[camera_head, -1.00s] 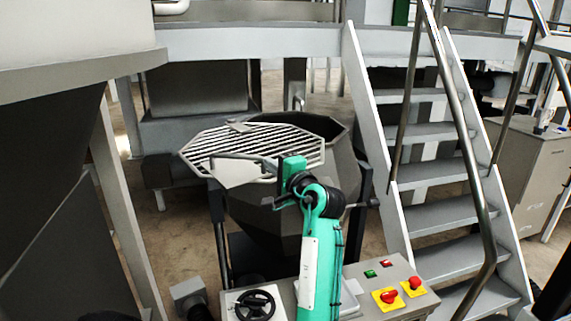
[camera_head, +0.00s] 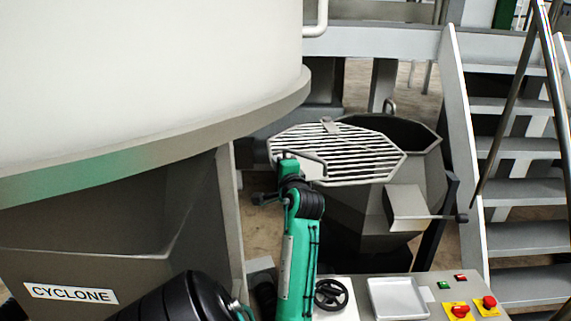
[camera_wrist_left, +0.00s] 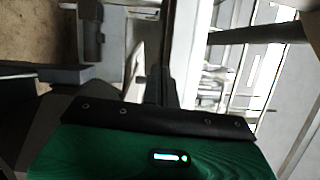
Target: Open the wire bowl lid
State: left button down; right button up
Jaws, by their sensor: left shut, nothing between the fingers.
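The wire bowl lid (camera_head: 355,160) is a pale slatted grille with a bar handle along its near left edge. It lies over the left and near part of the dark eight-sided bowl (camera_head: 425,165), whose opening shows behind and right of it. My left gripper (camera_head: 286,158) is at the lid's near left edge, close to the handle; I cannot tell whether it touches. Its fingers are shut and empty, and they show dark in the left wrist view (camera_wrist_left: 160,85). My green forearm rises from below. My right gripper is not in view.
The large cyclone body (camera_head: 140,90) fills the left. A control panel with red buttons, a handwheel (camera_head: 332,294) and a pale tray (camera_head: 398,298) lies in front of the bowl. Metal stairs (camera_head: 515,190) stand at the right. A box with a lever (camera_head: 405,205) sits on the bowl's near side.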

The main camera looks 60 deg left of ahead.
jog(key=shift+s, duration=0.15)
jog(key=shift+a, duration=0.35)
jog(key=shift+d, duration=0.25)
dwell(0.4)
